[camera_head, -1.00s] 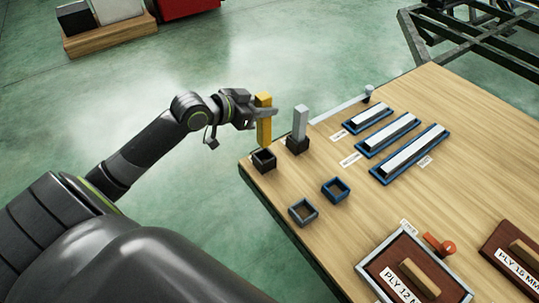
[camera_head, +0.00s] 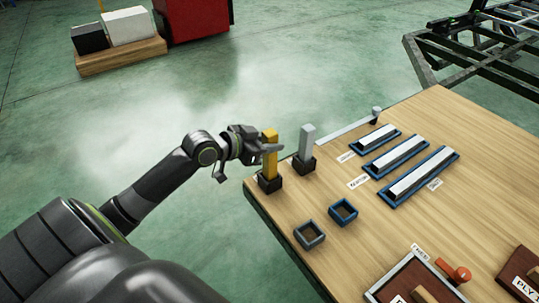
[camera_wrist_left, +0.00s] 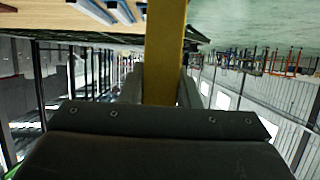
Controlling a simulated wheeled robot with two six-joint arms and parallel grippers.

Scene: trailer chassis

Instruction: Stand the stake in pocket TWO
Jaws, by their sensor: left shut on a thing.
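My left gripper (camera_head: 267,148) is shut on the yellow stake (camera_head: 270,158), which is upright at the table's near left corner. The stake's lower end is at the mouth of a black square pocket (camera_head: 270,184) and appears to be inside it; how deep I cannot tell. In the left wrist view the yellow stake (camera_wrist_left: 164,50) stands between the two fingers. A grey stake (camera_head: 307,142) stands upright in the black pocket just to the right (camera_head: 301,166). I see no number on either pocket. My right gripper is out of view.
Two open blue-grey square sockets (camera_head: 309,235) (camera_head: 343,212) sit nearer on the wooden table (camera_head: 400,225). Blue trays with pale bars (camera_head: 423,174) lie to the right. A framed panel with an orange handle (camera_head: 455,270) is at the lower right.

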